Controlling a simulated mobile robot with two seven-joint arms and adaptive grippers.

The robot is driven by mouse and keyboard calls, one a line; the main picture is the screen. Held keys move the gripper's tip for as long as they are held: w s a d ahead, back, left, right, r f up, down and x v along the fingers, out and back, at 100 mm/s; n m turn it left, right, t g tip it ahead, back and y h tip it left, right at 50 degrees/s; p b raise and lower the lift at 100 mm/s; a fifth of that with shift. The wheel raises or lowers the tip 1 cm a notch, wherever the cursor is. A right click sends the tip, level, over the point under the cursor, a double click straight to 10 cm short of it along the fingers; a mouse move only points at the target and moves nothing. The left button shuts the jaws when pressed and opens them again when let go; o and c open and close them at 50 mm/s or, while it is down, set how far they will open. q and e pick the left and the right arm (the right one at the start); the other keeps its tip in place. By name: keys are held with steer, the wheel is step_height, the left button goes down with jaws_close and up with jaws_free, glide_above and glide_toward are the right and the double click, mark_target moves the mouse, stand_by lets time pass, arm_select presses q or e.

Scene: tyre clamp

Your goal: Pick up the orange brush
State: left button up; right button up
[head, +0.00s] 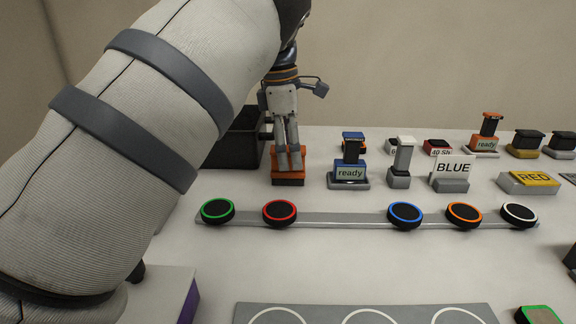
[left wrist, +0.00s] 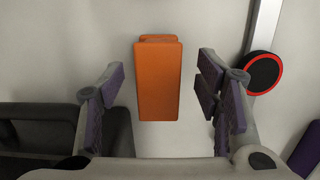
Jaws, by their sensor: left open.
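The orange brush (head: 288,181) stands on the table near the back left, below my left gripper (head: 288,160). Its lower part shows in the head view; the gripper hides the rest. In the left wrist view, the brush (left wrist: 158,82) is an orange block seen from above, lying between the two purple-padded fingers with a gap on each side. My left gripper is open and holds nothing. My right gripper is not in view.
A black bin (head: 236,140) stands left of the brush. A strip with several coloured-ring discs (head: 330,220) lies in front. Right of the brush are a blue-topped "ready" stand (head: 350,172), a grey handled piece (head: 402,160) and a BLUE sign (head: 453,168).

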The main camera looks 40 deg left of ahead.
mark_target(290, 165)
arm_select(q)
step_height(290, 165, down, 4)
steer(key=shift+w+f, duration=0.1)
steer(key=shift+f, duration=0.15)
jaws_close()
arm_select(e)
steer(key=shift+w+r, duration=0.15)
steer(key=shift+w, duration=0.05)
arm_select(q)
steer(key=shift+r, duration=0.1)
steer(key=shift+r, duration=0.2)
step_height(290, 165, up, 3)
steer(key=shift+r, duration=0.1)
steer(key=s+d+r+p, duration=0.2)
steer(key=s+d+r, duration=0.6)
steer(key=d, duration=0.3)
steer(key=shift+d+r, duration=0.25)
steer(key=shift+r, duration=0.35)
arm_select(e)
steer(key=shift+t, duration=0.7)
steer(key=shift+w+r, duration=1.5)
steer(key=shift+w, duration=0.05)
